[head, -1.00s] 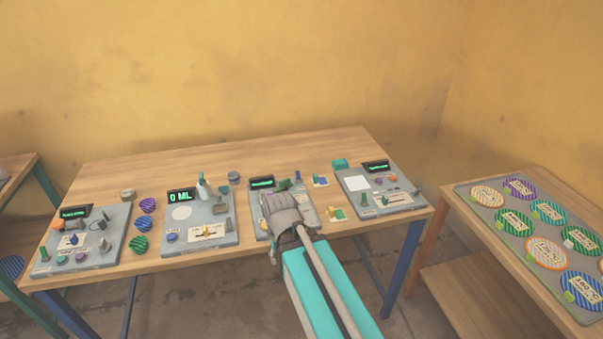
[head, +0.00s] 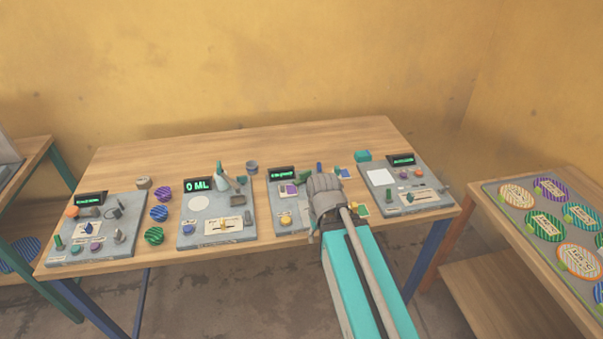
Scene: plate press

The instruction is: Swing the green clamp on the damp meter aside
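The damp meter's label is too small to read; my gripper (head: 325,190) is over the third grey device (head: 280,228) from the left, which has a lit display (head: 282,174). A purple piece (head: 288,189) and a yellow knob (head: 285,218) show on its left part. A small upright dark blue piece (head: 319,168) stands at its far side, just beyond my gripper. No green clamp shows clearly on this device; my gripper and wrist cover its right part. My fingertips are hidden behind the wrist, so their opening does not show.
Other grey devices stand on the table (head: 240,140): one at far left (head: 125,240), one reading 0 ML (head: 210,232), one at right (head: 385,205). The table's back strip is clear.

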